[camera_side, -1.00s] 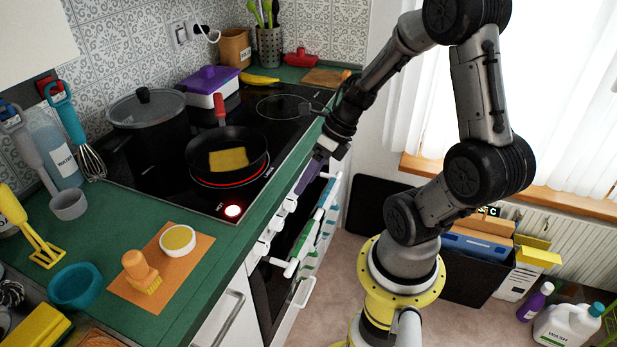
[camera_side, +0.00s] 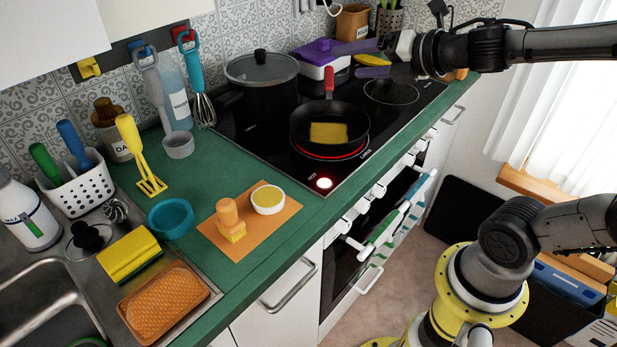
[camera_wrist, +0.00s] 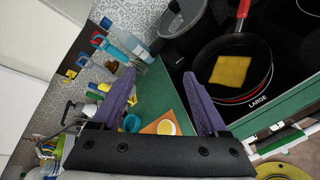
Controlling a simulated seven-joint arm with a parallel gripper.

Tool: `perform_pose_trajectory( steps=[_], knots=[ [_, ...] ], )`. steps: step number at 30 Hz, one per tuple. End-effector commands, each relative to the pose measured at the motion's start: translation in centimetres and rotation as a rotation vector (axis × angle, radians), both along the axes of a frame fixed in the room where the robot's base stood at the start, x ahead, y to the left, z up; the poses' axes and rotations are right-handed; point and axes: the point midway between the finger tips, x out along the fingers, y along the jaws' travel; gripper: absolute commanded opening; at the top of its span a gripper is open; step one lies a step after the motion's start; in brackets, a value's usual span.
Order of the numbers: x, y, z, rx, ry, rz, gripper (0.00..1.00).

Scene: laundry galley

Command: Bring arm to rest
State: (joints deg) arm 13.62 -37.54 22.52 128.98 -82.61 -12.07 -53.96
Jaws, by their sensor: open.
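My forearm reaches in from the right. In the wrist view the gripper (camera_wrist: 158,75) has its fingers spread wide apart, with nothing between them. The black pan (camera_side: 329,124) with a yellow square in it sits on a burner with a glowing red ring. Both views show the pan, and in the wrist view (camera_wrist: 232,70) it lies right of the fingers.
A lidded pot (camera_side: 262,80) stands behind the pan. Towel-hung oven handle (camera_side: 385,230) projects from the front. An orange board (camera_side: 270,222) holds a small bowl and brush. Open floor lies before the oven.

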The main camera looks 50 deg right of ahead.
Motion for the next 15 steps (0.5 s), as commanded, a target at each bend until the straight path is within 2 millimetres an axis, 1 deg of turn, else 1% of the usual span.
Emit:
perform_pose_trajectory(
  steps=[1,3,5,7,8,9,11,12,14,15],
  knots=[
    [-0.6,-0.1,1.2,0.102,-0.034,-0.078,0.77],
    [-1.6,-0.7,2.3,0.270,-0.067,-0.202,0.77],
    [-2.6,-1.2,2.6,0.422,-0.080,-0.310,0.77],
    [-4.1,-1.6,2.4,0.604,-0.082,-0.433,0.77],
    [-4.8,-1.8,2.2,0.685,-0.077,-0.487,0.77],
    [-5.7,-1.8,1.6,0.792,-0.064,-0.559,0.77],
    [-7.2,-1.7,0.6,0.953,-0.033,-0.669,0.77],
    [-8.3,-1.5,-0.3,1.061,-0.006,-0.747,0.77],
    [-10.0,-1.0,-1.8,1.215,0.046,-0.866,0.77],
    [-11.2,-0.5,-2.8,1.310,0.086,-0.950,0.77]
  ],
)
